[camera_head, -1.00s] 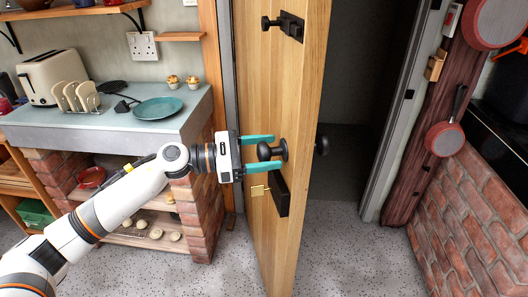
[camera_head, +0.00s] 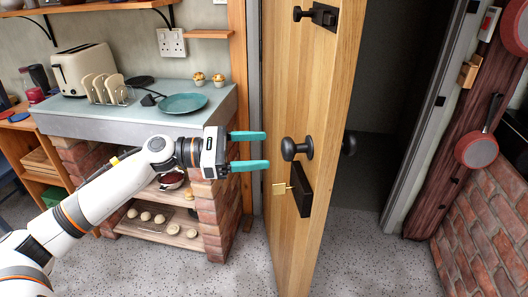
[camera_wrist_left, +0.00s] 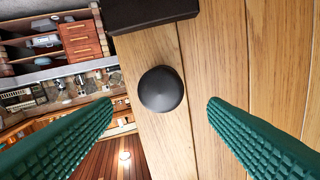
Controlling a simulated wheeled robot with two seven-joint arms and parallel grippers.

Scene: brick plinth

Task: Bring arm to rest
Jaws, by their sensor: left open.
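My left gripper (camera_head: 248,150) is open and empty, with its two teal fingers pointing right toward the wooden door (camera_head: 332,80). The dark round door knob (camera_head: 296,149) is just beyond the fingertips, apart from them. In the left wrist view the knob (camera_wrist_left: 161,89) lies ahead between the two green fingers (camera_wrist_left: 160,108), touching neither. The door stands ajar, with a dark opening to its right. My right gripper is not in view.
A brick-based counter (camera_head: 95,122) stands behind and left of my left arm, holding a toaster (camera_head: 84,68), a toast rack and a teal plate (camera_head: 183,103). A brick wall (camera_head: 490,215) and a hanging pan (camera_head: 477,150) are at the right. The speckled floor before the door is clear.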

